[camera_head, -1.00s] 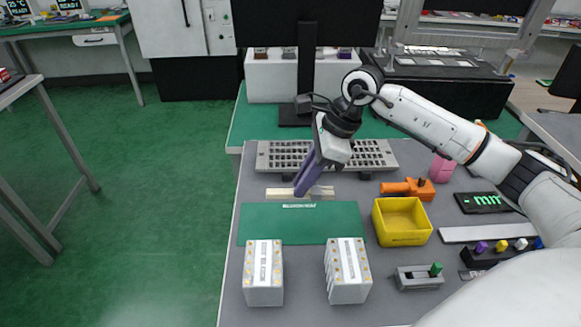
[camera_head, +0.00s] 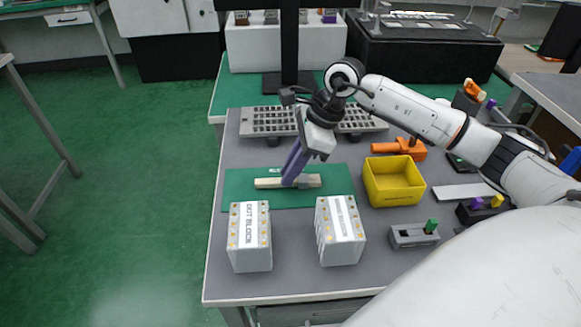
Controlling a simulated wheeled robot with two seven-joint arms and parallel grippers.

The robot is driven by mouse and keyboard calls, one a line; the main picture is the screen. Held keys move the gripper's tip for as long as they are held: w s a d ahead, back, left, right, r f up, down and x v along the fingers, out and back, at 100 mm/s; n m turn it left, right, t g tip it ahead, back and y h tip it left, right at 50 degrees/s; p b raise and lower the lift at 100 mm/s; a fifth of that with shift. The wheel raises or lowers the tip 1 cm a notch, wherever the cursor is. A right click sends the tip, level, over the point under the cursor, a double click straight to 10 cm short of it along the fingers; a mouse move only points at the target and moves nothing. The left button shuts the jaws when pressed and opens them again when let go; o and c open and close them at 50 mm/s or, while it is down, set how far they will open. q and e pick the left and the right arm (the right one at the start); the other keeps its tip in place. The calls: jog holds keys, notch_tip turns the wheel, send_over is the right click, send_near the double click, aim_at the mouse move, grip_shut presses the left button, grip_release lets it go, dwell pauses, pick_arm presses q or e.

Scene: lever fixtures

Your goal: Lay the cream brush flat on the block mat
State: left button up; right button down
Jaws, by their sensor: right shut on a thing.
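The cream brush (camera_head: 268,183) lies lengthwise left to right over the middle of the green block mat (camera_head: 236,200). It has a pale cream part on the left and a greyer part (camera_head: 312,181) on the right. My right gripper (camera_head: 291,183) comes down from above and is shut on the brush near its middle, hiding part of it. The brush looks level; I cannot tell whether it touches the mat. My left gripper is not in view.
Two grey-white blocks (camera_head: 250,240) (camera_head: 340,232) stand at the mat's front edge. A yellow bin (camera_head: 393,182) is to its right, with an orange tool (camera_head: 398,148) behind. A grey rack (camera_head: 268,121) stands behind the mat. A grey switch box (camera_head: 413,236) sits front right.

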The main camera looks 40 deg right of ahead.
jog(key=c, duration=1.6)
grip_release()
jog(key=shift+f, duration=0.1)
jog(key=shift+c, duration=0.2)
jog(key=v, duration=1)
jog(key=shift+r, duration=0.2)
jog(key=shift+s, duration=0.15)
